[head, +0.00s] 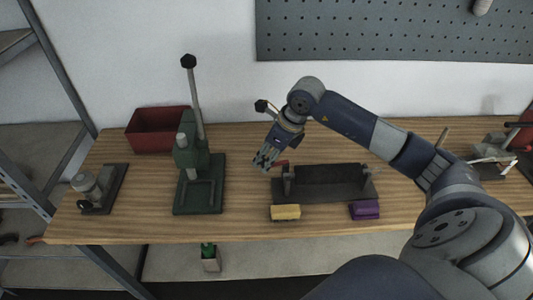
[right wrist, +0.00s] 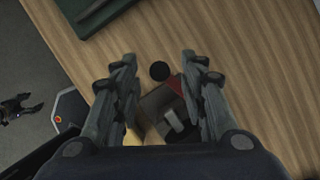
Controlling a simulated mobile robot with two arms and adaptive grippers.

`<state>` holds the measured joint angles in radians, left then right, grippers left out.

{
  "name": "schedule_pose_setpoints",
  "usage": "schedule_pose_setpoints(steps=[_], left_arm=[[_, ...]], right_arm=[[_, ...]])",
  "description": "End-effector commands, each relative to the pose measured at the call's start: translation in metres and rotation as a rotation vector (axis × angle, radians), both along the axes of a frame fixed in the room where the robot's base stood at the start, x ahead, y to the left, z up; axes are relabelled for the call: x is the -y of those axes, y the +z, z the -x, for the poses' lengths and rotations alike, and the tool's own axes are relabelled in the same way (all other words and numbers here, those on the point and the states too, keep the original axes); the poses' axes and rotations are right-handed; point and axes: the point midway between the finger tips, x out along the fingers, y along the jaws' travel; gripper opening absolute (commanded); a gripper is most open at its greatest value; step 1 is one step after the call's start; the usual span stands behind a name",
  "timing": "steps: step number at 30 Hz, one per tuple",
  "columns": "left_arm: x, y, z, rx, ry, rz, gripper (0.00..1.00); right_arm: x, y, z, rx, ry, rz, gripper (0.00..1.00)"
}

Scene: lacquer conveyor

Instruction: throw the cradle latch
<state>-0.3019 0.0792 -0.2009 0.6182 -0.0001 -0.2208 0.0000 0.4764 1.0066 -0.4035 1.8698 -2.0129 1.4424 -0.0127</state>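The dark grey cradle (head: 330,188) stands on the wooden bench, right of the middle, with an upright bracket at each end. A small red part (head: 282,163) shows at its left end; it also shows in the right wrist view (right wrist: 176,85). My right gripper (head: 264,159) points down just left of and above that end. Its fingers are apart in the right wrist view (right wrist: 157,75), with a round black knob (right wrist: 160,71) showing between them, not gripped. A black-knobbed lever (head: 261,106) shows behind my right wrist; its lower part is hidden. I cannot tell which part is the latch.
A yellow block (head: 286,212) and a purple block (head: 364,210) sit before the cradle. A green lever press (head: 198,190) stands to the left, with a red bin (head: 157,130) behind it. A small grey device (head: 99,190) is at the far left. More equipment (head: 492,165) stands at right.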

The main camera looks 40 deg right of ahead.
Motion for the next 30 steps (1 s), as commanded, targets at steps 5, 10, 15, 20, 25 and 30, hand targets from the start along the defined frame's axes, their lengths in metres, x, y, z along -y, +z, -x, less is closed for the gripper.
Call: schedule_pose_setpoints(steps=[5, 10, 15, 20, 25, 30], left_arm=[[0.002, 0.003, -0.019, 0.030, 0.000, 0.003, 0.69], [0.001, 0.002, -0.012, 0.019, 0.000, 0.002, 0.69], [0.000, 0.002, -0.001, 0.002, 0.000, 0.000, 0.69], [0.000, 0.001, 0.004, -0.005, 0.000, -0.001, 0.69], [0.000, -0.001, 0.003, -0.004, 0.001, -0.001, 0.69], [0.000, -0.010, 0.000, -0.001, 0.001, 0.000, 0.69]], right_arm=[[-0.001, -0.006, -0.002, -0.001, -0.001, -0.001, 0.40], [-0.001, -0.006, -0.002, 0.000, -0.001, 0.000, 0.40], [-0.001, -0.006, -0.002, 0.000, -0.001, 0.000, 0.06], [-0.001, -0.005, -0.002, 0.000, -0.001, 0.000, 0.00], [-0.001, -0.006, -0.001, 0.001, 0.009, 0.000, 0.00], [-0.001, -0.007, 0.001, 0.003, 0.062, 0.001, 0.00]])
